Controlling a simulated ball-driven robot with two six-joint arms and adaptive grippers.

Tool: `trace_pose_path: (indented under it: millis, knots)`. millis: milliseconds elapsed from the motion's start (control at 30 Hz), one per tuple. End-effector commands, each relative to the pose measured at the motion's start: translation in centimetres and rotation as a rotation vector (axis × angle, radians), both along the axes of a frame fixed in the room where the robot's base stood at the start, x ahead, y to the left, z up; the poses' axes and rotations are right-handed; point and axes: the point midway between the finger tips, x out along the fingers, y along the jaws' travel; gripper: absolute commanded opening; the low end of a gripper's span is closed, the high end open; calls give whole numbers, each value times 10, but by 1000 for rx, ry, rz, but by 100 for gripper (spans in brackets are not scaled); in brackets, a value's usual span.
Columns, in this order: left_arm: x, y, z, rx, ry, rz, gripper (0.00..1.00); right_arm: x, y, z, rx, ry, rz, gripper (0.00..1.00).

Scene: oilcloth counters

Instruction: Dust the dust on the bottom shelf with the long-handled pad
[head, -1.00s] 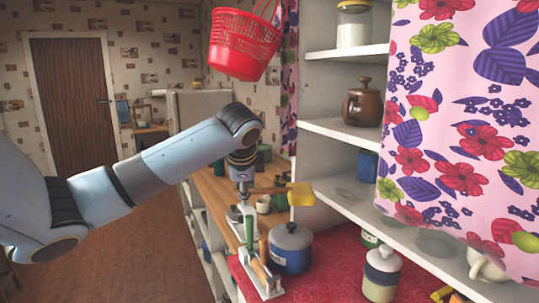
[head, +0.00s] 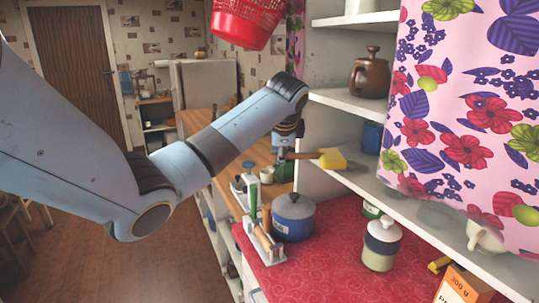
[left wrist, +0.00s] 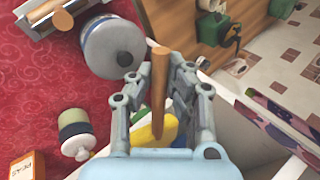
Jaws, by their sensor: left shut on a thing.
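The long-handled pad has a yellow head (head: 332,158) and a brown wooden handle. My left gripper (head: 283,155) is shut on the handle, with the pad head pointing right, at the left end of the bottom shelf (head: 395,190). I cannot tell whether the pad touches the shelf. In the left wrist view the handle (left wrist: 160,82) stands between the fingers (left wrist: 160,92), and part of the yellow head (left wrist: 145,134) shows behind them. A grey dust patch (head: 436,214) lies on the shelf, partly hidden by the curtain. My right gripper is out of view.
A flowered curtain (head: 465,110) hangs over the shelves' right part. A blue tin (head: 372,137) and a white cup (head: 484,238) stand on the bottom shelf. A blue pot (head: 293,217) and a lidded jar (head: 381,243) stand on the red counter (head: 325,240) below.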

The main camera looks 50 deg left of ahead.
Motion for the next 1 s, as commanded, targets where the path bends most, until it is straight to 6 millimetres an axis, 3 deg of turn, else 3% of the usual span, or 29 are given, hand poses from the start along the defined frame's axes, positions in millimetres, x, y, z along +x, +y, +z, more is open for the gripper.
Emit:
trace_pose_path:
  millis: [500, 1000]
  knots:
    - [47, -14, -8, -1, -2, 0, 0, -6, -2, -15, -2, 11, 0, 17]
    - [52, -15, -8, 0, -1, -1, 0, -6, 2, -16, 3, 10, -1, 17]
